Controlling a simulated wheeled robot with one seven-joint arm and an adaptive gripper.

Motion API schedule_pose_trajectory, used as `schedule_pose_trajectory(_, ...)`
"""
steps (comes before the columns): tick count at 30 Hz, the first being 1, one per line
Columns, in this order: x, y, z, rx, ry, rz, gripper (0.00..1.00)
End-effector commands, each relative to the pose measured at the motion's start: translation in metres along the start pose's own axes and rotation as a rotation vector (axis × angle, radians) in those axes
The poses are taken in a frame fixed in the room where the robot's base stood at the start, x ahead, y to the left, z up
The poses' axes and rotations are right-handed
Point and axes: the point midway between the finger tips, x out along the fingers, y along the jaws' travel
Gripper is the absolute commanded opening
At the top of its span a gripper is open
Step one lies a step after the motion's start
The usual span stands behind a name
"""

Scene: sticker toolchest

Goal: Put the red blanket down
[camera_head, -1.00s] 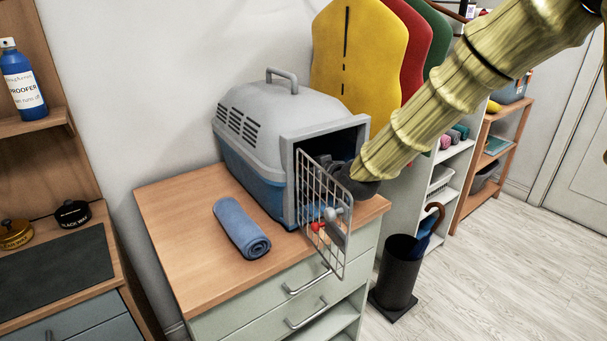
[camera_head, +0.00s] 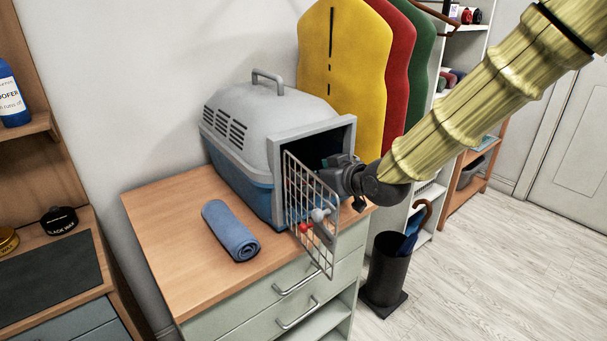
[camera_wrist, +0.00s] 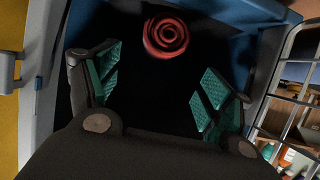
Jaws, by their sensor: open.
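The red blanket (camera_wrist: 166,36) is a roll whose spiral end faces me inside the pet carrier, seen in the wrist view. In the head view it is hidden by the carrier walls. My gripper (camera_wrist: 157,84) is open, its two green-padded fingers apart with nothing between them. The red roll lies beyond the fingertips, apart from them. In the head view my gripper (camera_head: 337,166) is at the carrier's front opening, behind the wire door. The grey and blue pet carrier (camera_head: 240,130) stands on the wooden-topped cabinet with its wire door (camera_head: 311,215) swung open.
A rolled blue blanket (camera_head: 230,231) lies on the cabinet top (camera_head: 165,215) left of the carrier. A black umbrella bin (camera_head: 386,272) stands on the floor to the right. Yellow, red and green boards (camera_head: 345,75) stand behind the carrier.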

Motion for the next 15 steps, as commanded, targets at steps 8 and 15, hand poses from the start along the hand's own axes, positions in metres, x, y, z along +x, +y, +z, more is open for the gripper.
schedule_pose_trajectory(8,-0.017,0.0,0.0,0.0,0.001,0.0,0.8)
schedule_pose_trajectory(15,-0.017,0.0,0.0,0.0,0.0,0.0,0.8)
